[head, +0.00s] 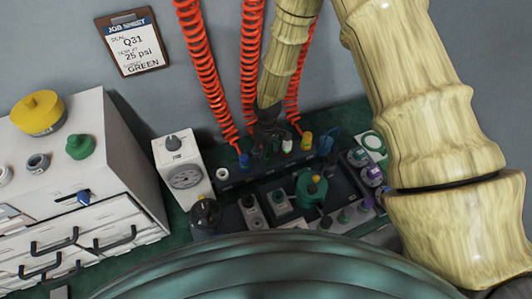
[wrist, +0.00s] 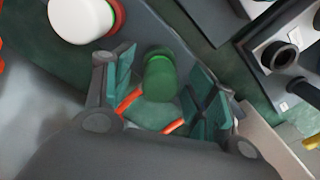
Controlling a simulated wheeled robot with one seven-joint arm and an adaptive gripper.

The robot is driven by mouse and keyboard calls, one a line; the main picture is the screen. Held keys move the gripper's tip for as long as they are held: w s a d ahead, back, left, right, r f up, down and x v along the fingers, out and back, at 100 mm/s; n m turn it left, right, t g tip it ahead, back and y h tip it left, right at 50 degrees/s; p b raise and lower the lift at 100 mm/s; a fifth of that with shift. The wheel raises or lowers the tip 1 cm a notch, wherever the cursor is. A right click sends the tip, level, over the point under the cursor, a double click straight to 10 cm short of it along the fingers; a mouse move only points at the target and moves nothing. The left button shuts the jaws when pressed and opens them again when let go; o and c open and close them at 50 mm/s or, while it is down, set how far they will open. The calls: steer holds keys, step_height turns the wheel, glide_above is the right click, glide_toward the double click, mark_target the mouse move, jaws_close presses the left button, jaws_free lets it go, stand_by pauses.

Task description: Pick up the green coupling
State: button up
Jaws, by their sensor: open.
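The green coupling (wrist: 159,78) is a short green cylinder with a brighter rounded end in the wrist view. It lies between the two teal-padded fingers of my gripper (wrist: 162,72), with visible space on both sides. The gripper is open and does not hold it. In the head view my gripper (head: 268,132) points down over the row of coloured fittings at the back of the bench. The coupling is largely hidden there by my arm and gripper.
A white fitting with a red ring (wrist: 84,18) is close by in the wrist view. In the head view, a yellow fitting (head: 306,140) stands right of my gripper, red coiled hoses (head: 204,75) hang behind, and a white gauge box (head: 183,172) stands left. A clipboard (head: 134,42) reads GREEN.

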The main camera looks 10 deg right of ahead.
steer(key=c, duration=1.2)
steer(key=shift+r, duration=0.1)
steer(key=shift+r, duration=0.4)
step_height(320, 180, up, 3)
steer(key=shift+s+f+b, duration=0.1)
steer(key=shift+f+b, duration=0.1)
steer(key=shift+b, duration=0.6)
steer(key=s+b, duration=0.1)
steer(key=s, duration=0.4)
steer(key=s+b, duration=0.1)
steer(key=s, duration=0.4)
steer(key=s+a+r+b, duration=0.1)
steer(key=s, duration=0.4)
steer(key=shift+s, duration=0.4)
